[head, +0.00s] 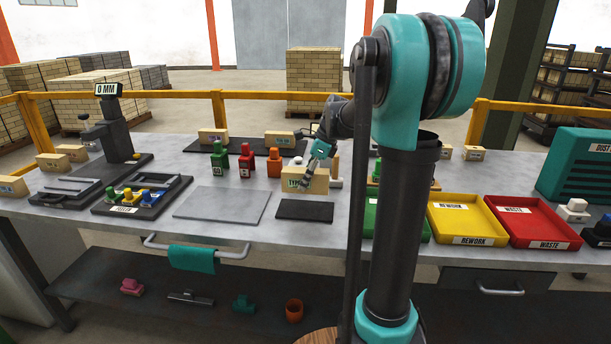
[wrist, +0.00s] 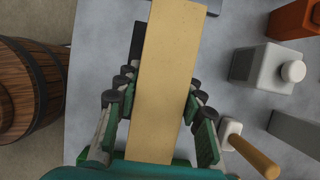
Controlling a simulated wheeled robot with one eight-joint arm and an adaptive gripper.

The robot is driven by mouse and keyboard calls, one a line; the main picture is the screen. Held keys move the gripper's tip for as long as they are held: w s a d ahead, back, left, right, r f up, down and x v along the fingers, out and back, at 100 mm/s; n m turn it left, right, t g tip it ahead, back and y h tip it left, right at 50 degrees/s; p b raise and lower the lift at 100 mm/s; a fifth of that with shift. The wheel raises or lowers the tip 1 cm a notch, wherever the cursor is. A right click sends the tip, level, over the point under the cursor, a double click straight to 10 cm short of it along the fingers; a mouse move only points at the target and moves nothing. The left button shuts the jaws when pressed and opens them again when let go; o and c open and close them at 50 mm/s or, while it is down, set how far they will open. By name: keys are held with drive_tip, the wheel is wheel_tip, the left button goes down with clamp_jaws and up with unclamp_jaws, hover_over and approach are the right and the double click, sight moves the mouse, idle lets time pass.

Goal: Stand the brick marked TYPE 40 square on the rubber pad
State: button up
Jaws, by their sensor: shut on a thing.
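The tan brick (head: 318,181) has a label on its front that starts with TYPE; the number is hidden by my gripper. My gripper (head: 306,181) is shut on this brick, with fingers on both sides of it in the wrist view (wrist: 155,115). The brick also fills the middle of the wrist view (wrist: 165,70). In the head view, it appears just behind or above the dark rubber pad (head: 305,211); I cannot tell its height over the table. The visible pad is bare. A dark patch beside the brick in the wrist view may be the pad.
A grey plate (head: 222,204) lies left of the pad. A wooden-handled tool (head: 335,172) stands close right of the brick. Yellow (head: 467,220) and red (head: 528,222) trays are right.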

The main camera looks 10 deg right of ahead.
drive_tip(key=shift+f, duration=2.8)
drive_tip(key=shift+f, duration=0.75)
drive_tip(key=o, duration=1.1)
drive_tip(key=shift+o, duration=0.2)
